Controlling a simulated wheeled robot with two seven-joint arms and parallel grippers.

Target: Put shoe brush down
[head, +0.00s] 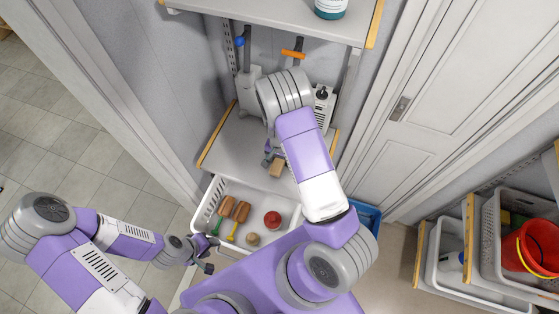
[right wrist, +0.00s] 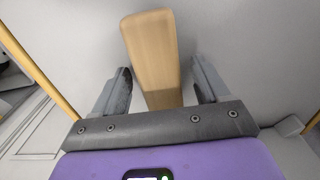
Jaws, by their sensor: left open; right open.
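The shoe brush appears as a plain wooden block (right wrist: 151,55) between the two fingers of my right gripper (right wrist: 163,88), with a gap on each side. Its bristles are not visible. In the head view the wooden block (head: 277,167) is at the front of the grey shelf board (head: 235,145). My right gripper (head: 271,157) is open around it, partly hidden by my arm. My left gripper (head: 207,266) is open and empty, low at the left of the white basket.
A white basket (head: 205,207) below the shelf holds brown-headed brushes (head: 241,211), a red round item (head: 272,219) and a small tan item (head: 253,239). White containers (head: 323,105) stand at the shelf's back. A blue bin (head: 368,216) is at the right.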

